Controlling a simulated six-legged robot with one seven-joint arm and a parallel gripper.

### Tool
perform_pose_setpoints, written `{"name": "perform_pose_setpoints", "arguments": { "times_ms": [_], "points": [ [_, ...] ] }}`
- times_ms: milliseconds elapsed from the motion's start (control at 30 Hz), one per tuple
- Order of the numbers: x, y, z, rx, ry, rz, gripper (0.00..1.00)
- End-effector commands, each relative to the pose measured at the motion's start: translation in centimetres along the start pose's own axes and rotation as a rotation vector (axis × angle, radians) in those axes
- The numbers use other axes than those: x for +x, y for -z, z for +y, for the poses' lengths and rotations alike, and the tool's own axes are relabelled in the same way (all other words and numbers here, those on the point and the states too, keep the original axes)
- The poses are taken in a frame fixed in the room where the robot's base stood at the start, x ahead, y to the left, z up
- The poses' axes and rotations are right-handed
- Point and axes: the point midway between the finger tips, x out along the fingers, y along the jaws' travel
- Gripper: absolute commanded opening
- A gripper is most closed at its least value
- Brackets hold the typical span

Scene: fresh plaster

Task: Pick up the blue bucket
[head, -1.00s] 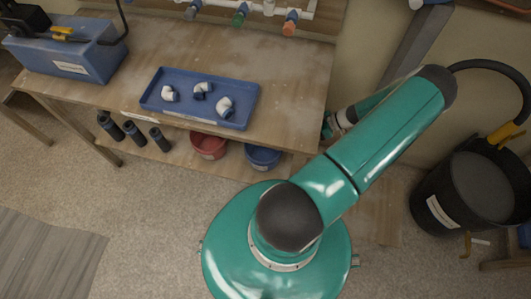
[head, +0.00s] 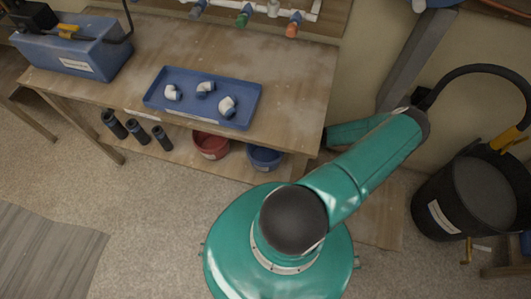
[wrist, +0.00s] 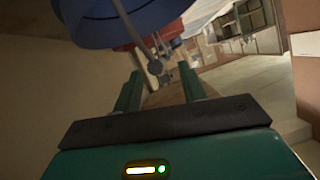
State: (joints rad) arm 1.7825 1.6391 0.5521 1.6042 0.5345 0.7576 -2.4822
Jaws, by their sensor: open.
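The blue bucket (head: 264,157) sits on the low shelf under the wooden workbench in the head view, partly covered by the bench top. In the wrist view the blue bucket (wrist: 118,22) is large at the top left, with a thin wire handle and a dark knob hanging toward the space between my fingers. My gripper (wrist: 160,86) is open, its two green fingers apart and below the bucket in the picture. I cannot tell whether the fingers touch the handle. The head view does not show my gripper.
A red bucket (head: 211,145) stands left of the blue one on the shelf, beside several black cylinders (head: 137,131). A blue tray (head: 205,114) with white pipe elbows lies on the bench. A large black bin (head: 465,195) stands at the right.

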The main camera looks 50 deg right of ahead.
Motion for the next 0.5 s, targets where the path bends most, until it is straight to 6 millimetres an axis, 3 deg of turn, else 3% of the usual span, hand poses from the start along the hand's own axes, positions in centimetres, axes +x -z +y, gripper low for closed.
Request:
{"name": "perform_pose_setpoints", "arguments": {
  "times_ms": [167, 400, 500],
  "points": [
    [1.4, 0.2, 0.0, 0.0, 0.001, 0.0, 0.41],
    [4.8, 0.5, 0.1, 0.0, 0.0, 0.0, 0.41],
    [5.2, 0.5, 0.1, 0.001, -0.002, 0.0, 0.41]
  ]
}}
